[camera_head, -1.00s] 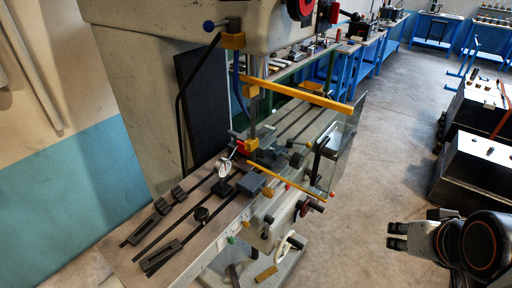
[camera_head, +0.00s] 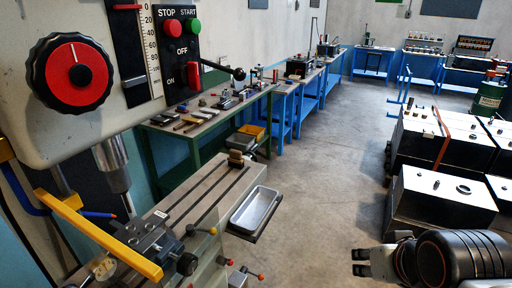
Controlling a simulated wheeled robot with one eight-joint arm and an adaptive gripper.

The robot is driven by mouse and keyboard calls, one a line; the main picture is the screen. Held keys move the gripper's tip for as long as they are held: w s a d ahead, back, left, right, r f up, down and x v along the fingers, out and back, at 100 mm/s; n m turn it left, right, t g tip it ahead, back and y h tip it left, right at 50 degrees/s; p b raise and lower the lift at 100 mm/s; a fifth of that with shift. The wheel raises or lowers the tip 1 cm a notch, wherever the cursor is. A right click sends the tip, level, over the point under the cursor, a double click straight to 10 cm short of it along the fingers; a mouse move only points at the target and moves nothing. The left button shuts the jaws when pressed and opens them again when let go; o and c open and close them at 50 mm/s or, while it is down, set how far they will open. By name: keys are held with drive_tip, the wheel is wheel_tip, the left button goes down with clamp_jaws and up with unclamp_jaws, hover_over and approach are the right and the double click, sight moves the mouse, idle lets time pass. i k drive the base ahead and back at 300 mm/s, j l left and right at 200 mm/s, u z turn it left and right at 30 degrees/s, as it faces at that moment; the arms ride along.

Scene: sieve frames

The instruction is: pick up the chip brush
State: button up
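A small tan block with a darker part (camera_head: 236,160) sits at the far end of the slotted machine table (camera_head: 190,190). It may be the chip brush, but it is too small to be sure. My gripper (camera_head: 358,262) is at the lower right, over the floor, pointing left. Its two fingertips look apart with nothing between them. It is well away from the machine table and touches nothing.
A metal tray (camera_head: 256,208) sits beside the machine table. The drilling head with its red knob (camera_head: 78,74) and a yellow bar (camera_head: 100,235) fill the left. A green bench (camera_head: 200,128) with tools stands behind. Black-sided boxes (camera_head: 440,200) stand right. The middle floor is clear.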

sight(235, 159)
drive_tip(key=i+l+u, duration=0.15)
drive_tip(key=i+l, duration=0.3)
drive_tip(key=i+l+u, duration=0.15)
drive_tip(key=i+l, duration=0.3)
drive_tip(key=l, duration=0.15)
drive_tip(key=i+l+u, duration=0.15)
drive_tip(key=i+l, duration=0.25)
drive_tip(key=l, duration=0.15)
